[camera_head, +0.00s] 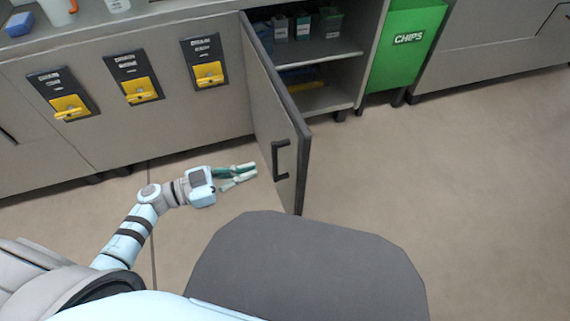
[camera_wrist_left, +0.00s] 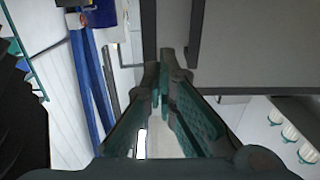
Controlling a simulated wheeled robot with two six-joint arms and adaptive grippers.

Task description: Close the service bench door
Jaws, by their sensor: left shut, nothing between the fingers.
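The service bench door (camera_head: 268,115) stands wide open, swung out from the grey bench toward me. Its black handle (camera_head: 281,160) is on the face turned to the left, near the free edge. My left gripper (camera_head: 254,172) is shut and empty, just left of the door's handle end. I cannot tell whether its tips touch the door. In the left wrist view the fingertips (camera_wrist_left: 163,68) point at a grey surface with a dark bar beside it, which may be the door and handle. My right gripper is not in view.
The open bench compartment (camera_head: 325,50) shows shelves with small boxes. A green CHIPS bin (camera_head: 406,40) stands to its right. Several black plates with yellow handles (camera_head: 208,72) are on the bench front at left. Floor to the right of the door is clear.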

